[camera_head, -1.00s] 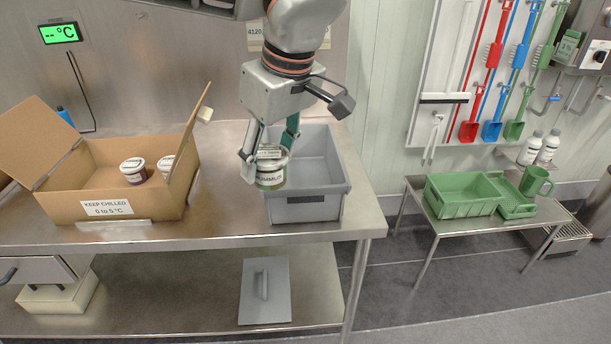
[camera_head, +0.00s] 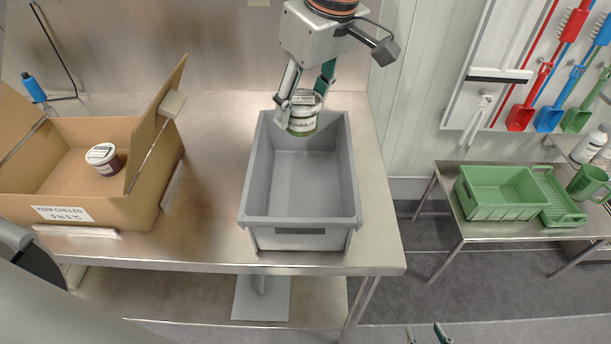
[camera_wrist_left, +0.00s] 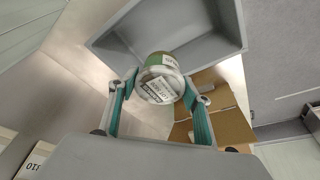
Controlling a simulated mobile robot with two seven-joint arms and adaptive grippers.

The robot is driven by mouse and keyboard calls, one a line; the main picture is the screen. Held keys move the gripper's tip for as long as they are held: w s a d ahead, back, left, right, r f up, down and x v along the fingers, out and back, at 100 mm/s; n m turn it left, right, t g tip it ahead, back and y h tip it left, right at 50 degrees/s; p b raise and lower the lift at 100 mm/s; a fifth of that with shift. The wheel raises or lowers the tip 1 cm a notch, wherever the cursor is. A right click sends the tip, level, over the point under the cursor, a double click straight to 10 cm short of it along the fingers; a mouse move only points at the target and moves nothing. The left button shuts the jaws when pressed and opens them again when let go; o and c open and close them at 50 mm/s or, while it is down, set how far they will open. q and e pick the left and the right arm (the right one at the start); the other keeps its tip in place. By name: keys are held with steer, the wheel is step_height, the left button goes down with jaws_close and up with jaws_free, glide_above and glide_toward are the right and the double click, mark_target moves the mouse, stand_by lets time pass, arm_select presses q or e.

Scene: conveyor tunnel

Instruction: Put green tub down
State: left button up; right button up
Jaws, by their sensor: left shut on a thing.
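The green tub (camera_head: 304,118), a round pot with a green band, pale label and light lid, is upright in my left gripper (camera_head: 305,98). In the head view it is over the back end of the grey crate (camera_head: 258,190), near its rear wall. The crate's visible floor is bare. The left wrist view shows the tub (camera_wrist_left: 160,78) between both fingers, with the crate (camera_wrist_left: 205,52) behind it. How high the tub hangs cannot be told. Only the tips of my right gripper (camera_head: 427,335) show at the bottom edge; they are apart with nothing between them.
An open cardboard box (camera_head: 85,205) with a dark tub (camera_head: 104,158) stands left of the crate on the steel table (camera_head: 215,150). Its raised flap leans toward the crate. A lower table at right holds a green basin (camera_head: 500,193), a green tray (camera_head: 556,197) and a mug (camera_head: 588,182).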

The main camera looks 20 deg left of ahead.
arm_select(q)
step_height(320, 180, down, 14)
steer(key=shift+s+f+b, duration=0.1)
steer(key=shift+f+b, duration=0.15)
steer(key=shift+b, duration=0.3)
step_height(320, 180, down, 3)
steer(key=shift+f, duration=0.15)
arm_select(e)
steer(key=shift+s+f, duration=0.25)
steer(key=shift+f, duration=0.75)
steer(key=shift+s+f, duration=0.1)
arm_select(q)
steer(key=o, duration=1.6)
steer(key=shift+f, duration=0.15)
